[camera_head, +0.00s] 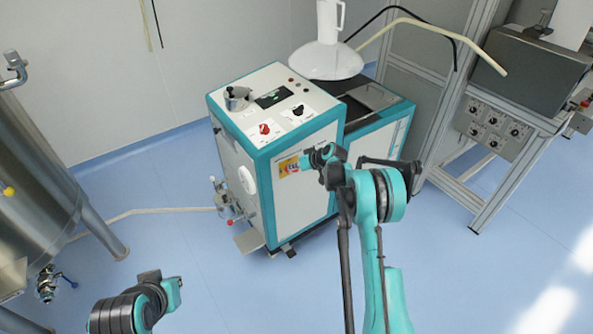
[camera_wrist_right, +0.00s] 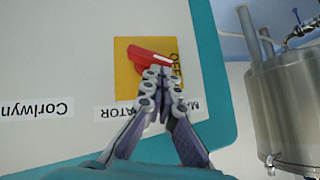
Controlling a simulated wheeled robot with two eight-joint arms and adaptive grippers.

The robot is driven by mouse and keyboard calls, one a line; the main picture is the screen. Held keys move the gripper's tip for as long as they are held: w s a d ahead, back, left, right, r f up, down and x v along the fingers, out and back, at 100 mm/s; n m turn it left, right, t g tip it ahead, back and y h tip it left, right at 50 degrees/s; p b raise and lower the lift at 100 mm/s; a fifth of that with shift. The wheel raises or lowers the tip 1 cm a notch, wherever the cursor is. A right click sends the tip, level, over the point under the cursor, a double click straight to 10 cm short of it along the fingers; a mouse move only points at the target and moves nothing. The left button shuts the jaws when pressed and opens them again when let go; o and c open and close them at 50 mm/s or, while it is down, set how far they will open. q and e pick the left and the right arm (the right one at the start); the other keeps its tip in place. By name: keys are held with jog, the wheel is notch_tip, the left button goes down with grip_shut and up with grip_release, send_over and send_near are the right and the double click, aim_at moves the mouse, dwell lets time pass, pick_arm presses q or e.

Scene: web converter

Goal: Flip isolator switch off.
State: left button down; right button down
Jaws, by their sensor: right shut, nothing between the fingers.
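The isolator switch (camera_wrist_right: 148,58) is a red rotary handle on a yellow plate (camera_wrist_right: 125,83) on the white machine panel; the handle lies slanted in the right wrist view. "OFF" reads upside down at the plate's right edge. My right gripper (camera_wrist_right: 160,72) is shut and empty, its fingertips at the handle's lower right side. I cannot tell whether they touch it. The fingers partly cover the plate and the label below. In the head view the yellow plate (camera_head: 289,166) shows on the machine's front, left of my right gripper (camera_head: 306,163). Only part of my left arm shows at lower left.
The white and teal machine (camera_head: 285,220) has knobs on top and a valve fitting (camera_head: 228,205) at its left side. A steel tank (camera_head: 35,190) stands left, a metal frame with a control box (camera_head: 492,130) right.

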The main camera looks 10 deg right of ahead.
jog(key=shift+a+f+n+h, duration=0.15)
jog(key=shift+a+n+h, duration=0.25)
jog(key=shift+h, duration=0.4)
jog(key=shift+r+p, duration=0.3)
jog(key=shift+r, duration=0.55)
